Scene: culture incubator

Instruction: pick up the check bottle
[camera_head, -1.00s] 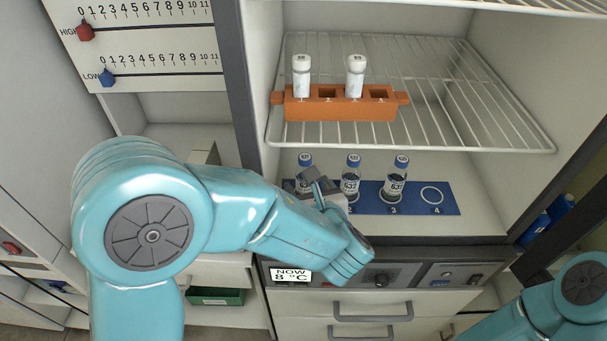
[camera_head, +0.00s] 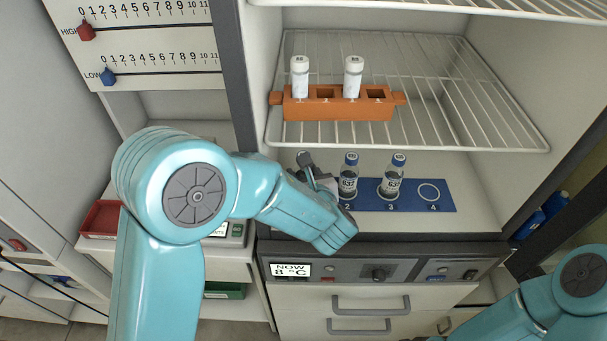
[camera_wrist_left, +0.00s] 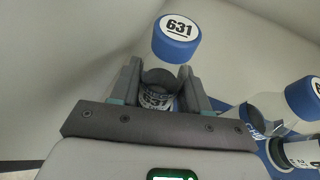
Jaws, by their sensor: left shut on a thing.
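The check bottle marked 631, clear with a blue cap (camera_wrist_left: 177,40), stands between the two fingers of my left gripper (camera_wrist_left: 163,88) in the left wrist view. The fingers are shut on its body, below the cap. In the head view my left gripper (camera_head: 310,170) is at the left end of the blue mat (camera_head: 420,202) and hides this bottle. Whether its base touches the mat is hidden. Two similar blue-capped bottles stand upright on the mat, at spot 2 (camera_head: 348,176) and spot 3 (camera_head: 393,176). My right gripper is out of view.
Above is a wire shelf (camera_head: 455,125) with an orange rack (camera_head: 335,110) holding two white-capped tubes. Spot 4 (camera_head: 429,192) on the mat is empty. The incubator's left wall post (camera_head: 238,70) is close to my left arm. A control panel (camera_head: 340,270) runs below the opening.

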